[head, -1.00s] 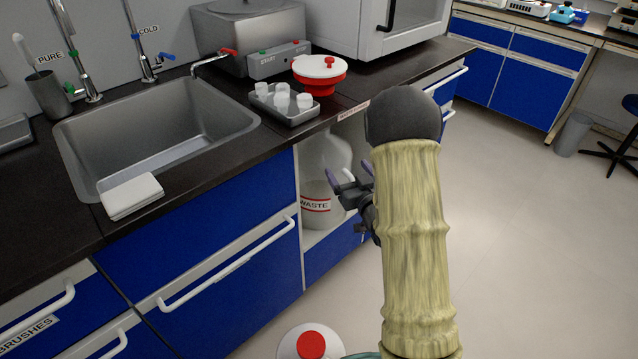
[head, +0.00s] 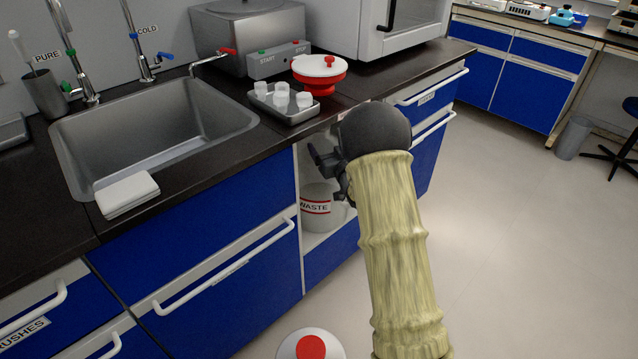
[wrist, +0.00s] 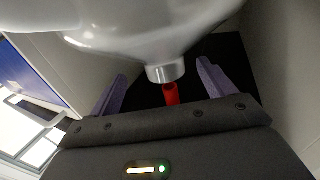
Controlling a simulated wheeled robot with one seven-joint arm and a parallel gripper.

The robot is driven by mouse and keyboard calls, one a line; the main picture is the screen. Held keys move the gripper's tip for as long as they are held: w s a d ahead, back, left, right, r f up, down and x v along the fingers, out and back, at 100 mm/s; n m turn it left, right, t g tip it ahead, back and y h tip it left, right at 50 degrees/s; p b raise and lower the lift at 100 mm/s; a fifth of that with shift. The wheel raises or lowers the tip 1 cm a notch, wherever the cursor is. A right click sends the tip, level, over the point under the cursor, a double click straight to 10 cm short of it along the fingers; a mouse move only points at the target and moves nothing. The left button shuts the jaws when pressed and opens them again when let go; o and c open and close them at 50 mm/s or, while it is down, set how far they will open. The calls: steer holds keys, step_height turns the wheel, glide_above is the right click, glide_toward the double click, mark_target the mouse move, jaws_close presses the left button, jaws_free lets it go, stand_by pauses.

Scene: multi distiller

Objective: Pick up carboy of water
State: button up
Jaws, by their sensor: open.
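A pale translucent carboy (head: 317,222) with a red-edged "WASTE" label stands in the open niche under the counter. My gripper (head: 320,162) is open at the niche, in front of the carboy's upper part, and my gripper and arm hide much of it. In the wrist view the carboy's grey-white rounded body (wrist: 150,30) fills the top and narrows to a short neck. A red piece shows just below the neck. The open fingers of my gripper (wrist: 162,72) appear on either side of the neck, with gaps at both sides. Contact cannot be seen.
The niche lies between blue cabinet fronts, with a drawer handle (head: 230,265) at left. Above is the dark counter with a sink (head: 160,130), a grey tray of white-capped containers (head: 262,103) and a red-and-white vessel (head: 318,68).

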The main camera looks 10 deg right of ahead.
mark_target(323, 137)
steer(key=shift+w, duration=0.1)
steer(key=shift+w+a+r+b, duration=0.1)
steer(key=shift+w+a+b, duration=0.15)
steer(key=shift+w, duration=0.55)
steer(key=shift+w+a+r+b, duration=0.1)
steer(key=shift+w+a+b, duration=0.2)
steer(key=shift+w, duration=0.55)
steer(key=shift+w+a+b, duration=0.2)
steer(key=shift+w+b, duration=0.05)
steer(key=shift+w, duration=0.55)
jaws_close()
steer(key=shift+w+r, duration=0.1)
steer(key=shift+r, duration=0.3)
steer(key=shift+a, duration=0.1)
